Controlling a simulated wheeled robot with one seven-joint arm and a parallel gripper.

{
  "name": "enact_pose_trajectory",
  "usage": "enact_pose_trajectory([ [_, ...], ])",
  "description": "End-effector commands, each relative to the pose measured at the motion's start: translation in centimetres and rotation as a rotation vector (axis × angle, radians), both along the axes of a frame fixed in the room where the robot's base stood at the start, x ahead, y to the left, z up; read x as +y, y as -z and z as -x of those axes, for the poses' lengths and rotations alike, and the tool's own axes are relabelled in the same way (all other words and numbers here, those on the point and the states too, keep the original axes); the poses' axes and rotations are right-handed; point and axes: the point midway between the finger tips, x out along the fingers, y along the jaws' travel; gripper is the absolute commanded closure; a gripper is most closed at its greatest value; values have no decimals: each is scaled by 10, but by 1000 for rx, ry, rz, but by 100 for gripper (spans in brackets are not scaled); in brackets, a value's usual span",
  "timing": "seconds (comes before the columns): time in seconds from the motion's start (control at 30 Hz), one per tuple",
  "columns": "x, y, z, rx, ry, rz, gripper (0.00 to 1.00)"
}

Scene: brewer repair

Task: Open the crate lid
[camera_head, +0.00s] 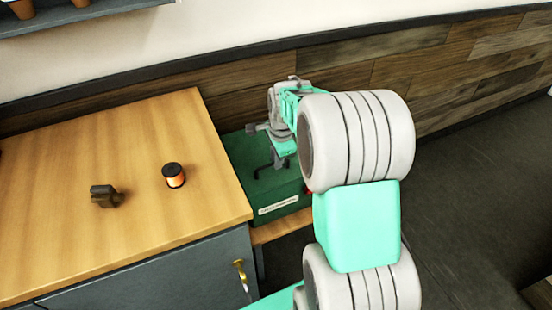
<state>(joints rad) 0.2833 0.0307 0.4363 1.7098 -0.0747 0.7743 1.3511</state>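The crate (243,176) is a dark green box with a pale label on its front. It stands just right of the wooden-topped cabinet, against the plank wall. Its lid appears shut, with a dark handle (265,169) on top. My gripper (268,165) points down at the lid by the handle. The fingers are small and dark here, so I cannot tell whether they touch or grip the handle. My arm hides the right side of the crate.
The cabinet top (60,160) holds a small dark brown object (104,196) and a black-capped copper-coloured spool (174,175). A brass handle (241,272) is on the cabinet front. A wooden ledge (281,228) shows below the crate. A shelf (80,18) hangs at top left. Floor is open at right.

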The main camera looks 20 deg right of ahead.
Motion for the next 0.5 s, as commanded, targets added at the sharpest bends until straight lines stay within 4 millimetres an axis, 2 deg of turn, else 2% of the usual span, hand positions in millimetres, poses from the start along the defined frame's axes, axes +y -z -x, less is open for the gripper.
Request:
enact_pose_trajectory([
  [0.03, 0, 0, 0, 0, 0, 0, 87],
  [0.2, 0, 0, 0, 0, 0, 0, 100],
  [0.5, 0, 0, 0, 0, 0, 0, 100],
])
